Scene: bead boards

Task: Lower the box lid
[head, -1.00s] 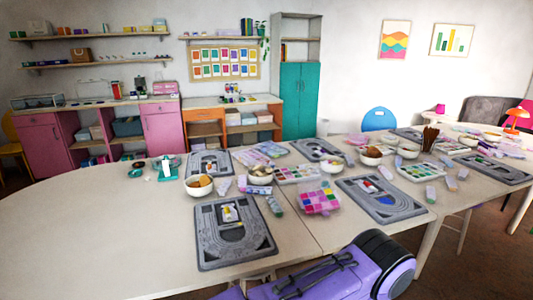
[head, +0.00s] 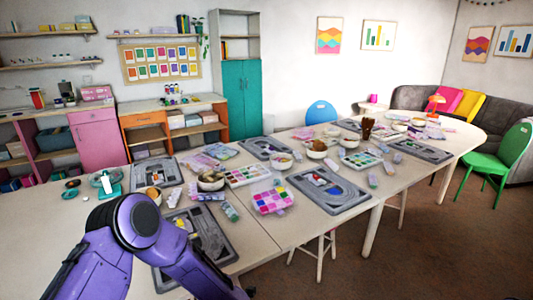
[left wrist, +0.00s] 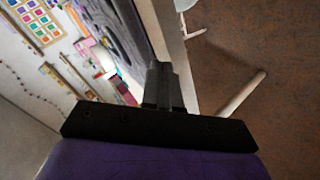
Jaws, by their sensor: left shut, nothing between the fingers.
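A pink bead box (head: 270,199) with coloured compartments sits on the near table, between two grey bead boards. I cannot make out how its lid stands. Other bead boxes with coloured cells lie further back, one left of centre (head: 247,175) and one to the right (head: 359,160). My purple left arm crosses the lower left of the head view, and its gripper is out of that frame. In the left wrist view my left gripper (left wrist: 163,72) is shut and empty, near a table edge with floor beyond. My right gripper is in neither view.
A grey bead board (head: 328,189) lies right of the pink box; another (head: 213,243) is partly behind my arm. Bowls (head: 211,182), tubes and several small items crowd the table (head: 260,238). A stool (head: 318,262) stands by the front edge. Open floor lies to the right.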

